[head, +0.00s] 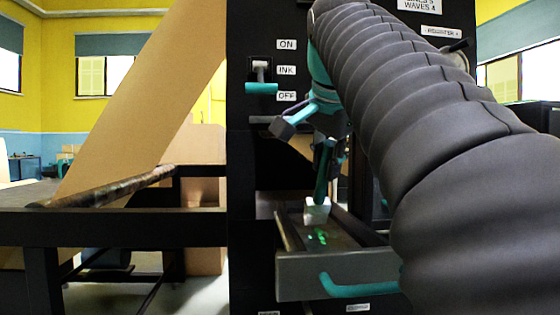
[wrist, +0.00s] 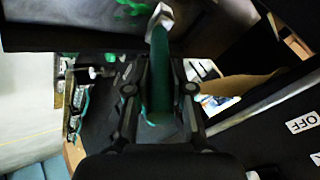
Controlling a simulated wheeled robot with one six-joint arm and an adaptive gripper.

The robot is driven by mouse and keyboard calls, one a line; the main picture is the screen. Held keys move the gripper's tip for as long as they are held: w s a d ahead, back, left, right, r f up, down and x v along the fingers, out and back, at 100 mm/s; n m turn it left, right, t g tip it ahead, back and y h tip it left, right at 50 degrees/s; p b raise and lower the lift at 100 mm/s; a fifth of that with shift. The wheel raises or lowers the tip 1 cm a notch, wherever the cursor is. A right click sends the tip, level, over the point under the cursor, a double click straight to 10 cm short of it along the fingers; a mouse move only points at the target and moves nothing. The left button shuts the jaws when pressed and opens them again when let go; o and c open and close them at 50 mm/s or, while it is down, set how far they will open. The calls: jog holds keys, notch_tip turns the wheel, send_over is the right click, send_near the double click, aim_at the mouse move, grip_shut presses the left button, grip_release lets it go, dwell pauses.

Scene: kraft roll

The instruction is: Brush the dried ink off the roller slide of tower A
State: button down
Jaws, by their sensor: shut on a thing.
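My gripper (head: 328,150) is shut on the teal handle of a brush, which also shows between the fingers in the wrist view (wrist: 159,75). The brush's pale head (head: 317,211) points down over the roller slide (head: 338,268), a grey drawer with a teal handle (head: 360,285) that stands pulled out of the dark tower (head: 254,170). Green dried ink (head: 320,236) lies in patches on the slide's surface, just in front of the brush head. The ink also shows in the wrist view (wrist: 135,7). I cannot tell whether the bristles touch the surface.
The tower carries a teal lever (head: 261,87) beside ON, INK and OFF labels. A brown kraft paper web (head: 130,100) slants down at the left to a dark roller (head: 105,188) above a black frame (head: 115,228). My arm covers much of the right side.

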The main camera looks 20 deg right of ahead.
jog(key=shift+f, duration=0.4)
